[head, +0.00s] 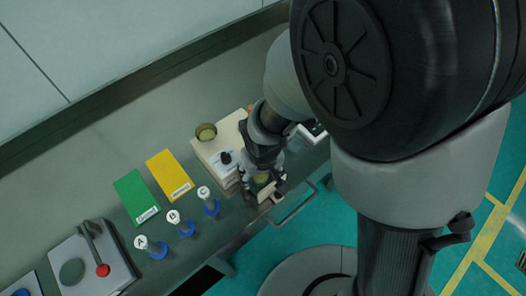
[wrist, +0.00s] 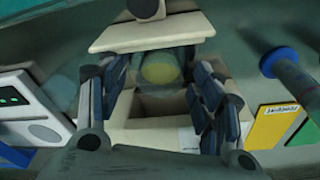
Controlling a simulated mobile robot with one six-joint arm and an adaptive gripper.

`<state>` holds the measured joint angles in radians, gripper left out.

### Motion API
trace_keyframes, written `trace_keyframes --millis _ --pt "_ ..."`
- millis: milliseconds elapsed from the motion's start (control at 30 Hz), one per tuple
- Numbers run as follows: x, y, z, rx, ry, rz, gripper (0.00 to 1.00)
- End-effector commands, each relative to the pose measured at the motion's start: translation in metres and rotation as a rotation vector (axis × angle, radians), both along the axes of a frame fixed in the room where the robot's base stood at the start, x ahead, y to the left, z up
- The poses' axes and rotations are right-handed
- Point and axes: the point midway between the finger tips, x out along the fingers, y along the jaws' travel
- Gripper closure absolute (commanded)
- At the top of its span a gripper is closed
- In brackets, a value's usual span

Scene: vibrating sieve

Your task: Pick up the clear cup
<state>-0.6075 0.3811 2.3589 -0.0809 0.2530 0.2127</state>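The clear cup (wrist: 160,70) is see-through, with a yellowish round patch showing inside it. In the wrist view it sits between the two fingers of my gripper (wrist: 158,90), by the opening of a beige box.
The beige box (head: 212,150) carries a round olive container (head: 206,132) and a dark knob. To its left lie a yellow card (head: 169,174), a green card (head: 136,196) and several blue-based, white-topped items (head: 174,217). A grey device with a red knob (head: 103,270) stands farther left.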

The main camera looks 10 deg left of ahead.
Motion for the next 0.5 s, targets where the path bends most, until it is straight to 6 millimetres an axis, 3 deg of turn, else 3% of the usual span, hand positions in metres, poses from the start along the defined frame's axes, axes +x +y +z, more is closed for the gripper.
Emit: trace_keyframes --millis 500 --pt "-0.0003 -0.0002 0.0003 0.000 0.001 0.000 0.75"
